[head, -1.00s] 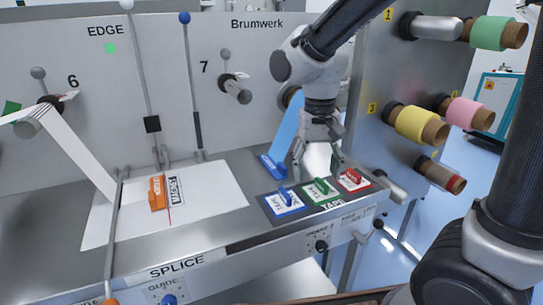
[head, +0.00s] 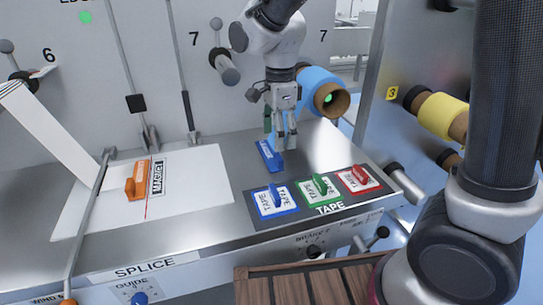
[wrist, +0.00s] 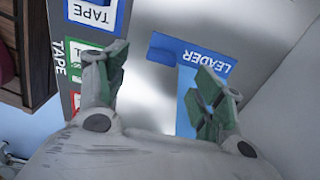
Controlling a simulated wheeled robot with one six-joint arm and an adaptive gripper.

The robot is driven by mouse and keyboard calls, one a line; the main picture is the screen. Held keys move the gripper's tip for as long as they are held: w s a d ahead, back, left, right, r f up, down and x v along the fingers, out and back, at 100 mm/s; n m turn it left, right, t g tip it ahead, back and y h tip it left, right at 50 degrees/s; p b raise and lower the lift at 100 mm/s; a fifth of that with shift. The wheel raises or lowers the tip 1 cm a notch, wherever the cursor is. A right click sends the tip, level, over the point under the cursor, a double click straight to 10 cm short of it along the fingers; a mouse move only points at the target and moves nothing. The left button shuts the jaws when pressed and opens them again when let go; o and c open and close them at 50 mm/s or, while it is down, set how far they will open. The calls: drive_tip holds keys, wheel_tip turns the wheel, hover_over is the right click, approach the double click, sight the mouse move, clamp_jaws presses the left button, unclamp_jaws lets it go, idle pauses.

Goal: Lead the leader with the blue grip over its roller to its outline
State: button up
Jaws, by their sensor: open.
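The leader with the blue grip (head: 268,155) lies on the grey deck behind the tape pads. Its blue web runs back toward a blue roll (head: 318,82). In the wrist view its blue bar (wrist: 205,55) reads LEADER. My gripper (head: 286,140) points down just above and beside this leader. In the wrist view my gripper (wrist: 158,85) is open and empty, with one finger over the blue web and the other near the tape pads. A roller (head: 228,70) by a number 7 sticks out of the back wall, left of my gripper. I cannot make out the leader's outline.
Blue, green and red tape pads (head: 318,189) lie along the front right. A white plate (head: 200,190) on the left bears an orange grip (head: 135,182) and a magnet label. A thin rod (head: 90,215) crosses it. Bare deck lies between plate and blue leader.

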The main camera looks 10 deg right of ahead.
sight(276, 156)
drive_tip(key=f, duration=0.7)
drive_tip(key=shift+w+a+f, duration=0.15)
drive_tip(key=shift+a+f, duration=0.2)
drive_tip(key=c, duration=1.2)
drive_tip(key=shift+o, duration=0.2)
drive_tip(key=shift+r, duration=0.1)
